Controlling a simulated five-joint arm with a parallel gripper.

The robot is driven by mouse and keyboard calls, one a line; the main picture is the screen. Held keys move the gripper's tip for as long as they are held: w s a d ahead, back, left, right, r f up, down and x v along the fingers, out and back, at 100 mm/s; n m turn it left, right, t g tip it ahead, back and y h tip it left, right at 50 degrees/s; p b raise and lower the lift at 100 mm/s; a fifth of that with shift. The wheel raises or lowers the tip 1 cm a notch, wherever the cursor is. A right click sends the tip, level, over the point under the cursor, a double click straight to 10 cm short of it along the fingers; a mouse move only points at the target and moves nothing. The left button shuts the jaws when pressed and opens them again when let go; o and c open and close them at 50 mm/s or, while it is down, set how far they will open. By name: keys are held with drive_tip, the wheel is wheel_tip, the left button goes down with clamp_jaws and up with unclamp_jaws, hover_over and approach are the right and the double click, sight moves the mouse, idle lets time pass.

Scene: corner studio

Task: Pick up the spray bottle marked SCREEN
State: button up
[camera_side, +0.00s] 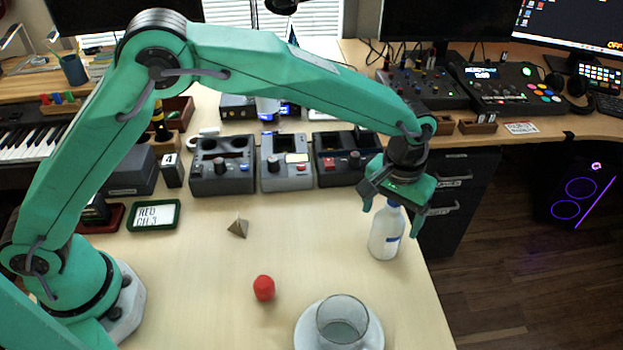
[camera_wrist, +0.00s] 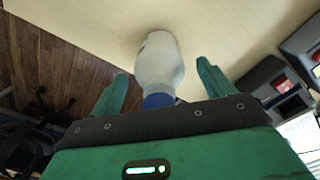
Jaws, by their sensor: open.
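A white bottle (camera_side: 386,234) with a blue mark stands upright near the right edge of the table. Its label cannot be read. My gripper (camera_side: 394,215) is right above it, pointing down, with its fingers apart on either side of the bottle's upper part. In the wrist view the bottle (camera_wrist: 159,66) lies between the two open green fingers (camera_wrist: 163,82), with a gap on both sides. The wrist view shows its blue collar near the palm; the bottle's top is hidden by my gripper.
A glass (camera_side: 342,322) on a white saucer (camera_side: 305,328) stands at the front. A red ball (camera_side: 264,288) and a small pyramid (camera_side: 238,227) lie left of the bottle. Dark devices (camera_side: 287,164) line the back. The table's right edge (camera_side: 432,285) is close to the bottle.

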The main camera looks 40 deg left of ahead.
drive_tip(key=shift+r, duration=0.1)
clamp_jaws()
idle(0.3)
drive_tip(key=shift+r, duration=0.7)
drive_tip(key=r, duration=0.3)
drive_tip(key=shift+s+d+r, duration=0.1)
drive_tip(key=shift+s+d, duration=0.1)
drive_tip(key=shift+s, duration=0.1)
drive_tip(key=s+d+r, duration=0.4)
drive_tip(key=s+r, duration=0.2)
drive_tip(key=s, duration=0.4)
drive_tip(key=shift+d+r, duration=0.15)
drive_tip(key=shift+r, duration=0.05)
